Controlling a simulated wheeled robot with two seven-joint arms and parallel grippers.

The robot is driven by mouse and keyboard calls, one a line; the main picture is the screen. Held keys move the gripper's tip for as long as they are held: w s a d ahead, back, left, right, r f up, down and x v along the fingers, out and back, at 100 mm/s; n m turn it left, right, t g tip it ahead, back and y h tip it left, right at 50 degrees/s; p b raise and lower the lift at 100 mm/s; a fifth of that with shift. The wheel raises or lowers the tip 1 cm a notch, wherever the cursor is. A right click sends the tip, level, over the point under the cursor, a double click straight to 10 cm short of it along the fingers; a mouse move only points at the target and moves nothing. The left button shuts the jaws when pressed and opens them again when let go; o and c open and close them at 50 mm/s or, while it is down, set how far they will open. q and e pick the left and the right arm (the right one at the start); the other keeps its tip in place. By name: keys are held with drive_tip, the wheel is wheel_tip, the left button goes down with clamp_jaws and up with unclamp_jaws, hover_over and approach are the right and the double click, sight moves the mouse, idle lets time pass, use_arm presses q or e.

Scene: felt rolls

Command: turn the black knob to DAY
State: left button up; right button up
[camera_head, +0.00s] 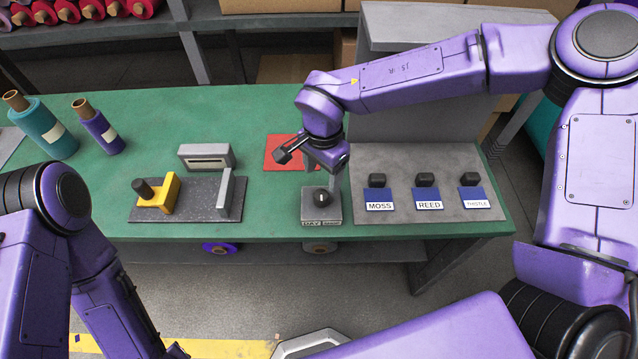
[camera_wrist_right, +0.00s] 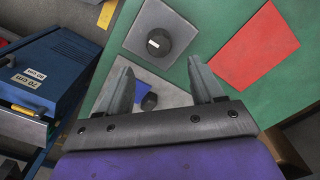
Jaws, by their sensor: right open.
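The black knob (camera_head: 321,197) sits on a small grey box (camera_head: 333,211) near the front edge of the green table. It has a white mark on top; I cannot tell which label it points to. My right gripper (camera_head: 310,158) is open just behind and above the knob. In the right wrist view the knob (camera_wrist_right: 160,43) lies ahead of the open fingers (camera_wrist_right: 159,65), apart from them. My left arm comes in at the left; its gripper is not in view.
A grey panel (camera_head: 410,210) to the right carries black knobs labelled MOSS, REED and THISTLE. A red sheet (camera_head: 280,152) lies behind the box. To the left is a dark plate (camera_head: 205,211) with a yellow block; teal (camera_head: 42,125) and purple (camera_head: 97,127) rolls are further left.

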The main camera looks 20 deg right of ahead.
sight(321, 194)
drive_tip(key=f+p, duration=0.1)
drive_tip(key=f, duration=0.7)
drive_tip(key=shift+a+f, duration=0.1)
drive_tip(key=shift+a, duration=0.1)
drive_tip(key=shift+s+d+f, duration=0.1)
drive_tip(key=shift+f, duration=0.25)
drive_tip(key=shift+s, duration=0.1)
drive_tip(key=shift+c, duration=0.4)
drive_tip(key=c, duration=1)
